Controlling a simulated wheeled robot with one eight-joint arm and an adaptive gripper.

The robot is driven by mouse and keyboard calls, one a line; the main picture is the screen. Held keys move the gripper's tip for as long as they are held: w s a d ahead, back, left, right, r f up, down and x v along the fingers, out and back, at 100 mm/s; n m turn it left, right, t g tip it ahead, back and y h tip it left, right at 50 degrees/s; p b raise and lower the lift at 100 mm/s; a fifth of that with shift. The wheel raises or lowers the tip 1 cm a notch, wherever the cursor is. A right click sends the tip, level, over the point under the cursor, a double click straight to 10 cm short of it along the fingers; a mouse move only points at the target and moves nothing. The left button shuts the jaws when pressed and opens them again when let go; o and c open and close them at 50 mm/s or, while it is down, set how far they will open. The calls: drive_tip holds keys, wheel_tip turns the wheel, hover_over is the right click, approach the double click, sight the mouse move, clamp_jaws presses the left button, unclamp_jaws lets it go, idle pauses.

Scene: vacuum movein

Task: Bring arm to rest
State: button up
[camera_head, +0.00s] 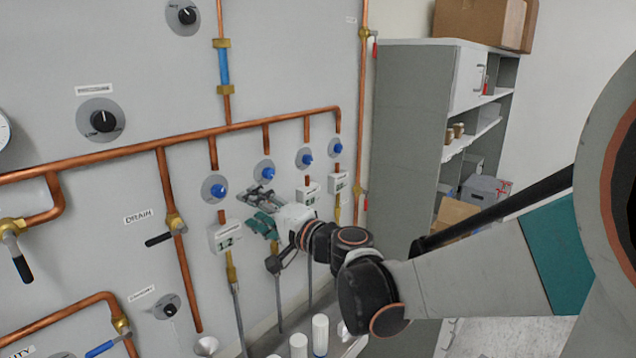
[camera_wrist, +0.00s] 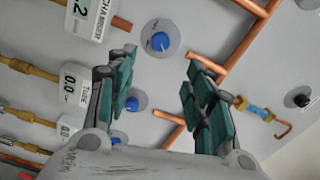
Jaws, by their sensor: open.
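My arm reaches from the right side of the head view toward the grey wall panel (camera_head: 270,70). A blue knob (camera_wrist: 160,41) shows beyond the gap, on the panel. I cannot tell how far the fingertips are from the panel. My arm is stretched out, not folded.
Copper pipes (camera_head: 130,148) and a drain valve (camera_head: 172,222) stick out from the panel. White cylinders (camera_head: 320,335) stand below my gripper. A grey shelf cabinet (camera_head: 410,130) with boxes stands behind my arm. Some floor (camera_head: 505,338) shows at the lower right.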

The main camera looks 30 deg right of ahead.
drive_tip(key=a+f+n+g+y+b, duration=0.25)
drive_tip(key=a+n, duration=0.25)
drive_tip(key=a, duration=0.3)
drive_tip(key=s+a+f+n+g+b, duration=0.4)
drive_tip(key=s+a+f+b, duration=0.1)
drive_tip(key=s+f+b, duration=0.3)
drive_tip(key=s+d+f+n+g+h+b, duration=0.1)
drive_tip(key=s+d+f+h+b, duration=0.3)
drive_tip(key=s+f, duration=0.4)
drive_tip(key=s+d+f+n+g+h+b, duration=0.2)
drive_tip(key=s+d+f+h+b, duration=0.2)
drive_tip(key=s+f, duration=0.4)
wheel_tip(320, 180, down, 7)
drive_tip(key=shift+s+d+f+g+b, duration=0.1)
drive_tip(key=shift+s+d+g+b, duration=0.25)
drive_tip(key=shift+d+b, duration=0.5)
drive_tip(key=shift+w+a, duration=0.1)
